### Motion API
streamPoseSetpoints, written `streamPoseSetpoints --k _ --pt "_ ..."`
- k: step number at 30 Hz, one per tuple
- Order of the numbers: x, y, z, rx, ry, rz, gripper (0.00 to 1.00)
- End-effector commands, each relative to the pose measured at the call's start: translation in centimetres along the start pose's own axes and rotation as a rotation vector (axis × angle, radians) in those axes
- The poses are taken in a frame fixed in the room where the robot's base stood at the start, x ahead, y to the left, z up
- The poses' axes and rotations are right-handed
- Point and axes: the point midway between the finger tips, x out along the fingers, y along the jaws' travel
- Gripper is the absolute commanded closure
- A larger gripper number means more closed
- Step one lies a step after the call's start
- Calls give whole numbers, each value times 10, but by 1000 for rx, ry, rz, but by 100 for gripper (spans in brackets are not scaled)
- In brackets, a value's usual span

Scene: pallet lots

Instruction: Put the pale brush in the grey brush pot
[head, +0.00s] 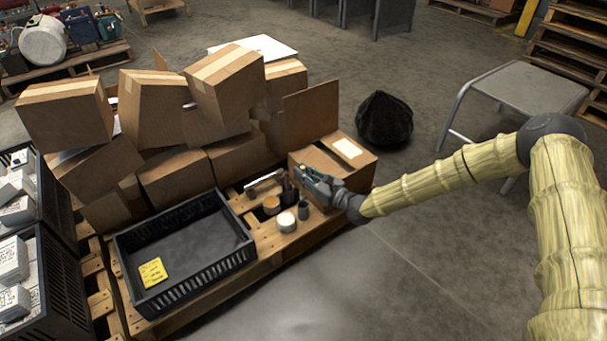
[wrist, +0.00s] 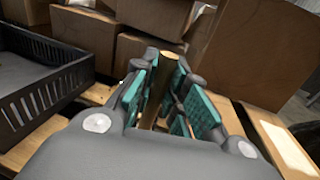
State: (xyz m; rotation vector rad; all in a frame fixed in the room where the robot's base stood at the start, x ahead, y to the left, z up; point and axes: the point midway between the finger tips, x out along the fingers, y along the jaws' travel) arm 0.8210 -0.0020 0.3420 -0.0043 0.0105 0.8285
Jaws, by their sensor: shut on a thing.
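My gripper (head: 310,178) is over the right end of the pallet, in front of a carton. In the wrist view its teal-padded fingers (wrist: 168,92) are shut on a tan wooden stick (wrist: 168,58), which looks like the pale brush's handle. Its lower part is hidden between the fingers. In the head view I cannot make out the held brush clearly. A small dark grey pot (head: 303,210) stands on the pallet just below and left of the gripper, apart from it. It may be the grey brush pot. I cannot see inside it.
A white-topped tub (head: 286,222), an amber jar (head: 271,205) and a pale bar-shaped object (head: 264,181) are close by. A black crate (head: 185,294) with a yellow note is at left. Cartons (head: 176,180) are stacked behind; another carton (head: 358,178) is beside the gripper.

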Motion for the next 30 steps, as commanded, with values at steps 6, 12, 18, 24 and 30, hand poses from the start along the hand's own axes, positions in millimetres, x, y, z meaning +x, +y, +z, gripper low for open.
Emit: streamPoseSetpoints --k 6,12,18,24,30 --pt "0 0 -25 0 0 0 100" --pt "0 0 -43 0 0 0 100" --pt "0 0 -61 0 0 0 100" --pt "1 0 -78 0 0 0 100" --pt "1 0 -87 0 -1 0 100"
